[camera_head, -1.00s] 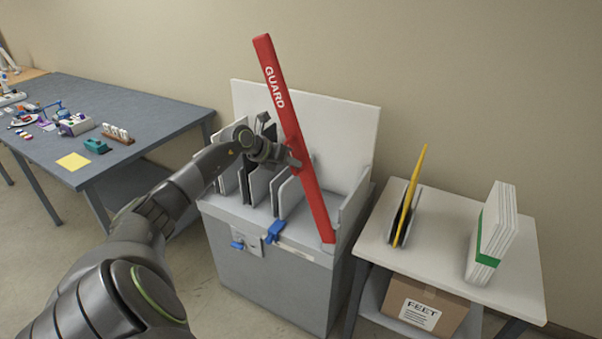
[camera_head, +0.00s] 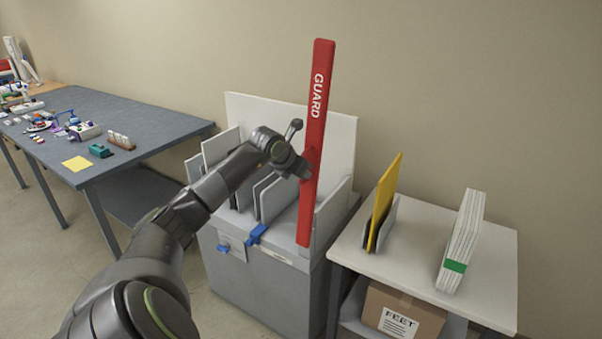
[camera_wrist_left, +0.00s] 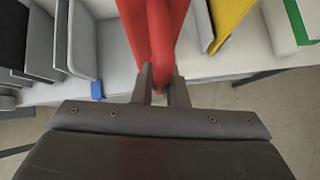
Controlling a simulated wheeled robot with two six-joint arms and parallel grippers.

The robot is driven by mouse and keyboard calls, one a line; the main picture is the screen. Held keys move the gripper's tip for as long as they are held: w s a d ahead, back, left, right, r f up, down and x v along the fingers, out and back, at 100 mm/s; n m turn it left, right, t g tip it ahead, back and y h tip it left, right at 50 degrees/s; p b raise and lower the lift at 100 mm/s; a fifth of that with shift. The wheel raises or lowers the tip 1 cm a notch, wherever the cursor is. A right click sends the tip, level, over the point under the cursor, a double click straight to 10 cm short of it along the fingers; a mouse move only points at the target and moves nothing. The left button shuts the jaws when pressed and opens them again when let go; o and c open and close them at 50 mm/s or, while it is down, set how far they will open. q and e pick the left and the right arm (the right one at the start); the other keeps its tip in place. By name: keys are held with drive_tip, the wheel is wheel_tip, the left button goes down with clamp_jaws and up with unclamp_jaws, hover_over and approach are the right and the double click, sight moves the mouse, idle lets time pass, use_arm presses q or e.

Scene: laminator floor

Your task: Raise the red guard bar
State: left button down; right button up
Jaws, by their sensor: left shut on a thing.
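The red guard bar (camera_head: 316,112), lettered GUARD, stands nearly upright over the right part of the grey cabinet (camera_head: 262,297). Its lower end is at the cabinet's front right. My left gripper (camera_head: 305,168) is shut on the bar about midway along its length, coming in from the left. In the left wrist view, the red bar (camera_wrist_left: 153,35) passes between the two fingers (camera_wrist_left: 161,84), and part of it near the fingers is out of sight. My right gripper is not in view.
Upright dividers (camera_head: 275,198) stand on the cabinet, with blue clips (camera_head: 257,234) on its front. At right, a white table (camera_head: 490,285) holds a yellow board (camera_head: 385,200) and a white stack (camera_head: 462,235) with a green band. A blue-grey table (camera_head: 150,128) with small items is at left.

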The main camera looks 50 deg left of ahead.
use_arm(q)
drive_tip(key=shift+d+f, duration=0.15)
drive_tip(key=shift+d, duration=0.05)
drive_tip(key=c, duration=1.5)
unclamp_jaws()
drive_tip(key=shift+w+d, duration=0.1)
drive_tip(key=shift+d, duration=0.05)
drive_tip(key=shift+o, duration=0.2)
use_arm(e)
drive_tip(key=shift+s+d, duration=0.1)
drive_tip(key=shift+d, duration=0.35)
